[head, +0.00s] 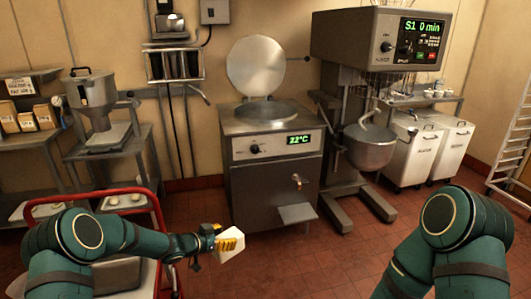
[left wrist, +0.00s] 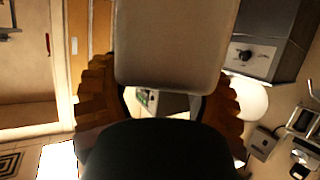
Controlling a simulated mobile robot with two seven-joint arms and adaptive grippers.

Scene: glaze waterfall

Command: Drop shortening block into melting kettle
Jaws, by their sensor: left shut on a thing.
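My left gripper (head: 219,243) is shut on a white shortening block (head: 231,244), held in the air above the floor in front of the kettle. In the left wrist view the block (left wrist: 175,45) fills the top middle, gripped between the two brown ridged fingers of the gripper (left wrist: 158,95). The melting kettle (head: 277,165) is a steel cabinet with a round opening on top and a display reading 22°C. Its round lid (head: 257,66) stands raised behind the opening. The block is apart from the kettle, lower and nearer to me. My right arm shows at the right, but its gripper is out of frame.
A red-railed cart (head: 95,194) with pale items stands at the left. A large mixer (head: 375,50) with a steel bowl (head: 368,147) is right of the kettle. The tiled floor (head: 330,260) before the kettle is clear.

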